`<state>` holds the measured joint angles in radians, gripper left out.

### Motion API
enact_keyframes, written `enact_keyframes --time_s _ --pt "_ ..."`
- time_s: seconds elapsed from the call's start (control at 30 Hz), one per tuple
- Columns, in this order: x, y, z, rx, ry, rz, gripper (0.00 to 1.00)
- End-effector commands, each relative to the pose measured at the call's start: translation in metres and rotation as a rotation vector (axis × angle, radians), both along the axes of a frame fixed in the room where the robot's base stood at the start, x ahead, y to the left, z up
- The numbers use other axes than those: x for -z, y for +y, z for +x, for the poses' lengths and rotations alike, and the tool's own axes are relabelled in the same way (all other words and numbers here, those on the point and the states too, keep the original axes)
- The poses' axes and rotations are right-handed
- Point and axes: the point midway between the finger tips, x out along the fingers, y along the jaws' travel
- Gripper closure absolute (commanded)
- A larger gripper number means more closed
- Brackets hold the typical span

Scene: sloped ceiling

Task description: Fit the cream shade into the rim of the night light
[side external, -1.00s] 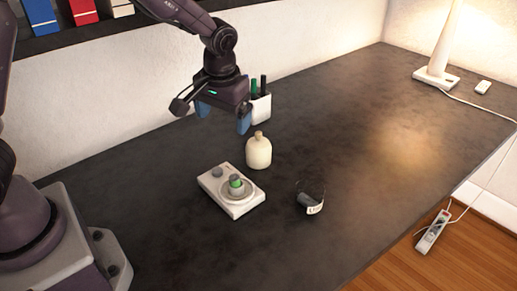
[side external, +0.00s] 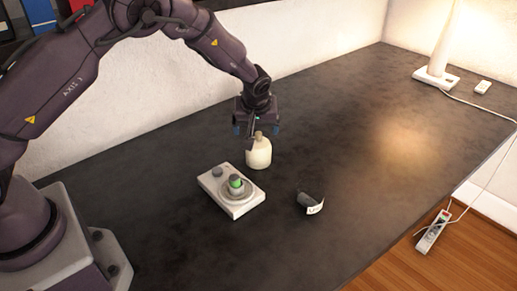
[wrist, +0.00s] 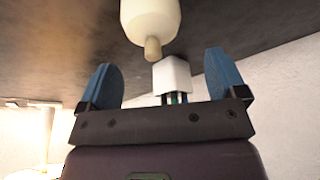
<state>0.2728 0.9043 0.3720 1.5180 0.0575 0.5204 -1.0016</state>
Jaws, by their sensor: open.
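The cream shade (side external: 258,155), bottle-shaped with a small knob on top, stands upright on the dark table just behind the night light. The night light (side external: 218,197) is a white box with a grey knob and a round rim (side external: 246,197) around a green-banded post. My gripper (side external: 256,132) is open, over the top of the shade. In the wrist view the shade (wrist: 150,15) appears at the top, its knob pointing down toward the space between the blue fingers of my gripper (wrist: 161,65). The fingers do not visibly touch it.
A white pen cup (wrist: 173,74) stands beyond the shade in the wrist view; my arm hides it in the side view. A dark curved piece with a white label (side external: 314,208) lies right of the night light. A lamp (side external: 437,75) stands far right. The table's right half is mostly clear.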

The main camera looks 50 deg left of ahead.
Motion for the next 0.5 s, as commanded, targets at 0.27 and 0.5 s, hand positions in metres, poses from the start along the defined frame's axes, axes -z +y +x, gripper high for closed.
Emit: enact_keyframes --time_s 0.27,0.5 --pt "0.027 0.007 0.013 -0.001 0.003 0.000 0.10" --pt "0.050 0.013 0.021 0.000 0.001 -0.001 0.10"
